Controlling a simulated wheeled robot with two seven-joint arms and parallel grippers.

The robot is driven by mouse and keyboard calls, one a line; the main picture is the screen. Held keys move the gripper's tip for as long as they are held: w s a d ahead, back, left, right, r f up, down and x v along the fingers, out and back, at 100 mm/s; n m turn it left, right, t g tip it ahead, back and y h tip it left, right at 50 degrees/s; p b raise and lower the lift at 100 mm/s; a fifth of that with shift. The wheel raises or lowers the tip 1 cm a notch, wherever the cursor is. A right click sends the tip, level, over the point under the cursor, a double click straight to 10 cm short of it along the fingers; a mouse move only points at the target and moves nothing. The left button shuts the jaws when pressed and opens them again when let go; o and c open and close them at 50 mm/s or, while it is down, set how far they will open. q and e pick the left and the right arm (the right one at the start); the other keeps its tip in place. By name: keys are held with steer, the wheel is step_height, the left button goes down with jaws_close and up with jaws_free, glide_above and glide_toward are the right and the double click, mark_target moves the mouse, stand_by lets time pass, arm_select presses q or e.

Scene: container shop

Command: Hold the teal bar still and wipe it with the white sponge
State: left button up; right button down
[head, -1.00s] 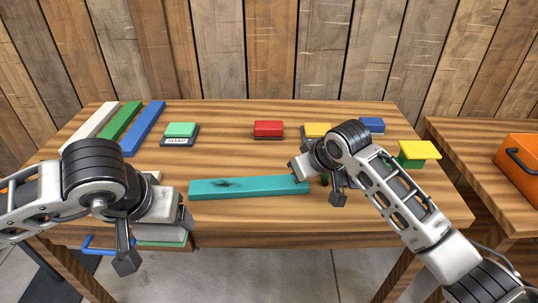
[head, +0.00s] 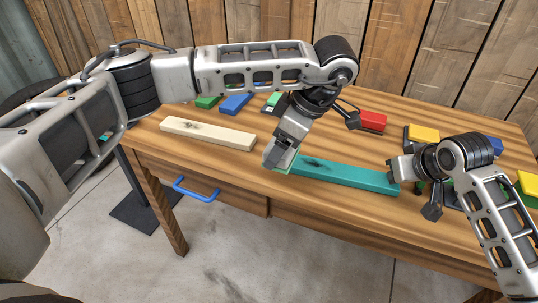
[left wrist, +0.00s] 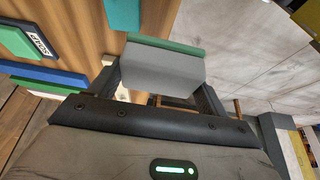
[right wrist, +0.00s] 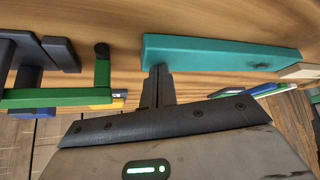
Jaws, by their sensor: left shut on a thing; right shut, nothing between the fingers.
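The teal bar (head: 345,175) lies along the table's front part, with a dark smudge near its left end. My left gripper (head: 280,150) is at the bar's left end, shut on the white sponge (left wrist: 162,68), a pale block with a green layer. In the head view only a sliver of the sponge shows below the fingers; I cannot tell whether it touches the bar. My right gripper (head: 393,170) is shut and empty at the bar's right end. In the right wrist view its fingertips (right wrist: 158,72) meet the edge of the bar (right wrist: 220,52).
A cream bar (head: 207,133) with a dark smudge lies left of the teal bar. Blue (head: 235,104) and green (head: 206,102) bars lie behind it. Red (head: 372,121) and yellow (head: 423,133) blocks stand at the back. A blue-handled drawer (head: 225,187) is under the table's front edge.

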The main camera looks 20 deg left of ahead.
mark_target(303, 163)
arm_select(q)
steer(key=w+n+g, duration=0.1)
steer(key=n, duration=0.2)
steer(key=w+d+n+g+h, duration=0.1)
steer(key=n, duration=0.3)
steer(key=w+d+n+g+h, duration=0.1)
steer(key=n, duration=0.2)
steer(key=shift+w+r+g, duration=0.3)
steer(key=shift+r, duration=0.05)
steer(key=w+d+n+t+h, duration=0.2)
steer(key=d+n+h, duration=0.2)
steer(key=n, duration=0.9)
steer(key=w+d+n+t+h, duration=0.2)
steer(key=d+n+h, duration=0.15)
steer(key=n, duration=0.95)
steer(key=shift+d+f, duration=0.1)
steer(key=shift+f, duration=2.55)
steer(key=shift+f, duration=0.95)
steer(key=shift+s+a, duration=0.2)
steer(key=shift+a, duration=1.85)
steer(key=shift+y, duration=0.25)
steer(key=shift+s+a+f, duration=0.1)
steer(key=shift+a, duration=0.9)
steer(key=shift+s+a+f, duration=0.1)
steer(key=shift+a, duration=0.9)
steer(key=shift+r, duration=0.1)
